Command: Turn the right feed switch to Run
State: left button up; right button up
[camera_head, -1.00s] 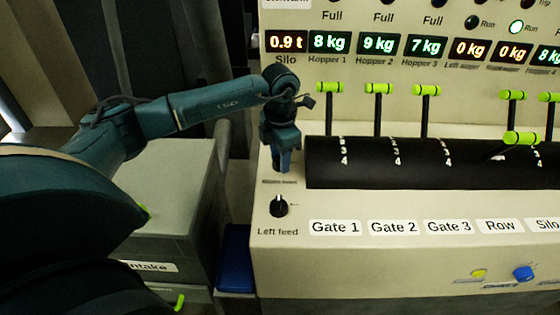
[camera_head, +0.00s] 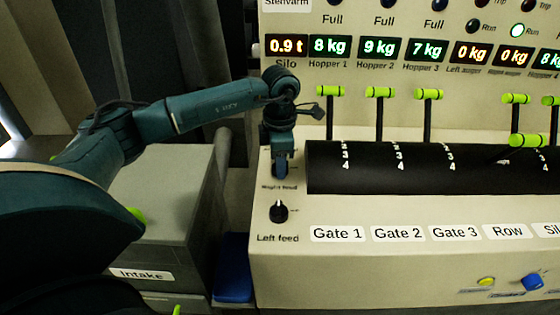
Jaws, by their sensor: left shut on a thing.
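My left gripper (camera_head: 281,172) points down at the left end of the control panel. It is shut on the right feed switch, which its fingers hide, so I cannot tell the knob's setting. The small label of the right feed switch (camera_head: 279,187) shows just below the fingertips. The left feed switch (camera_head: 279,211), a black knob with a white mark, stands apart in front of the gripper. Its mark points roughly up. My right gripper is not in view.
Gate levers with green handles (camera_head: 429,94) rise from a black drum (camera_head: 400,180) right of the gripper. Behind is a display panel (camera_head: 330,47) with hopper weights. A grey box labelled Intake (camera_head: 160,200) stands at the left, below my arm.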

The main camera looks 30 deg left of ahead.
pick_arm(q)
jog(key=shift+w+r, duration=0.1)
jog(key=shift+r, duration=0.05)
jog(key=o, duration=0.7)
jog(key=shift+c, duration=0.2)
jog(key=o, duration=0.3)
notch_tip(320, 180, up, 13)
jog(key=shift+r+b, duration=0.1)
jog(key=shift+b, duration=0.4)
